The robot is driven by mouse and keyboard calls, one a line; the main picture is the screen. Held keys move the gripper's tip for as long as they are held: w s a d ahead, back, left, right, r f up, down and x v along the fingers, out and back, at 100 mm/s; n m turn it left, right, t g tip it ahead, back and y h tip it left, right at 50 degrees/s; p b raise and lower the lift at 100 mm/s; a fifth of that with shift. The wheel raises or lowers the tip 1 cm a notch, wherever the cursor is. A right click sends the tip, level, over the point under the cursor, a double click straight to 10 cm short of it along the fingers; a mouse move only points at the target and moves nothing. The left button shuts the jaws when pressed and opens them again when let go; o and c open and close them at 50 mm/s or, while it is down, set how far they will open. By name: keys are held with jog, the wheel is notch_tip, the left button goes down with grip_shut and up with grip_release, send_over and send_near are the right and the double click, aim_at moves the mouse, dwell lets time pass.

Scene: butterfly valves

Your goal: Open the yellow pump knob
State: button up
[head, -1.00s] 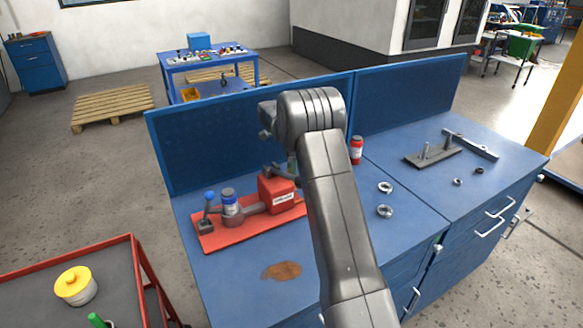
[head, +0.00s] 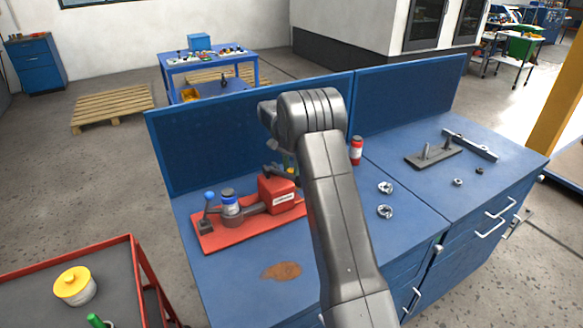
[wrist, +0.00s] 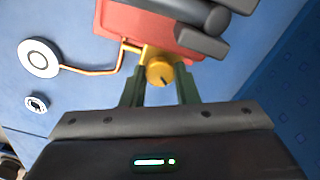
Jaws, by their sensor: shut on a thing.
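The yellow pump knob (wrist: 158,73) shows in the wrist view as a round piece with a dark mark on its face, at the edge of the red pump unit (wrist: 150,25). My gripper (wrist: 161,77) has its dark green fingers on either side of the knob and is shut on it. In the head view the red pump unit (head: 222,239) lies on the blue workbench (head: 240,290). A small yellow spot shows there beside my arm. My arm hides most of the knob and my gripper in that view.
In the wrist view a copper-coloured pipe (wrist: 90,72) runs from the knob to a white ring (wrist: 39,58). On the bench are a red can (head: 356,151), metal rings (head: 385,211) and a grey tool plate (head: 433,157). A blue panel (head: 250,135) stands behind the pump.

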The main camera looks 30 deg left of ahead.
jog(key=shift+r+n, duration=0.1)
jog(key=shift+n, duration=0.2)
jog(key=o, duration=0.7)
notch_tip(320, 180, up, 14)
jog(key=b, duration=0.1)
jog(key=shift+b, duration=0.4)
